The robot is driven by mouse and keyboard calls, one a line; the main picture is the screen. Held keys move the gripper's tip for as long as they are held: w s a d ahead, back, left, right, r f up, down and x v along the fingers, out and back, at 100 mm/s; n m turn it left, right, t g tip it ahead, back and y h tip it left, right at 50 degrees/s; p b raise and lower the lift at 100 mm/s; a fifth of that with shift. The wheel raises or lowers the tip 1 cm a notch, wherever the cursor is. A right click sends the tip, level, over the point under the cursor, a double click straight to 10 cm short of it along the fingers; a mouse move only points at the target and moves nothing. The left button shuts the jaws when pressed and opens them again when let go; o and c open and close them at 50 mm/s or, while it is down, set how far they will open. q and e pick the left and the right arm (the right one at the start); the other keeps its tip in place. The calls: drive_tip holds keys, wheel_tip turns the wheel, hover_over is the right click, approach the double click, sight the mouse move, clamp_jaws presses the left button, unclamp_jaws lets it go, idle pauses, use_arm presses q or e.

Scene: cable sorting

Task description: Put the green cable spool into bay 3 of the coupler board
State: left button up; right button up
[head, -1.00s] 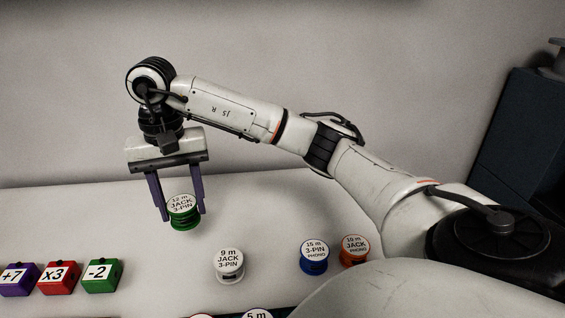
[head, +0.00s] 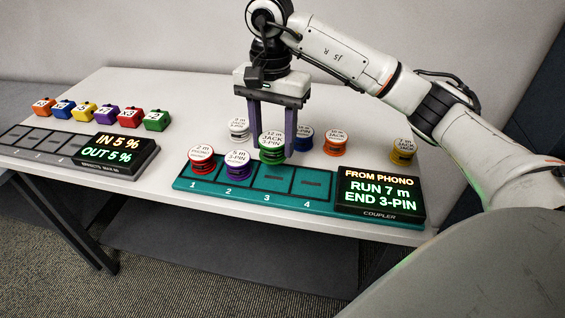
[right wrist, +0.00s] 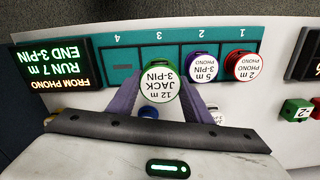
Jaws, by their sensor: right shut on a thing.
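The green spool (head: 272,152), labelled 12 m JACK 3-PIN, is held upright between the two purple fingers of my right gripper (head: 273,148). In the right wrist view the green spool (right wrist: 160,88) sits between the fingertips and overlaps the edge of bay 3. The teal coupler board (head: 253,196) lies along the front of the table. Bay 3 (head: 267,180) looks empty, just in front of and below the held spool; any gap is hard to judge. A red spool (head: 202,160) is in bay 1 and a purple spool (head: 237,163) in bay 2. My left gripper is out of view.
Bay 4 (head: 306,182) is empty. The coupler display (head: 380,193) reads FROM PHONO, RUN 7 m, END 3-PIN. White (head: 239,130), blue (head: 305,141), orange (head: 334,145) and yellow (head: 402,152) spools stand behind. A grey board (head: 80,150) and several coloured blocks are at left.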

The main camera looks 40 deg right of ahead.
wheel_tip(320, 180, down, 3)
drive_tip(key=shift+w+d+r, duration=0.1)
drive_tip(key=shift+w+r, duration=0.05)
drive_tip(key=shift+r, duration=0.05)
drive_tip(key=shift+f, duration=2)
drive_tip(key=shift+f, duration=0.1)
drive_tip(key=shift+f, duration=0.15)
drive_tip(key=o, duration=1)
drive_tip(key=shift+c, duration=0.2)
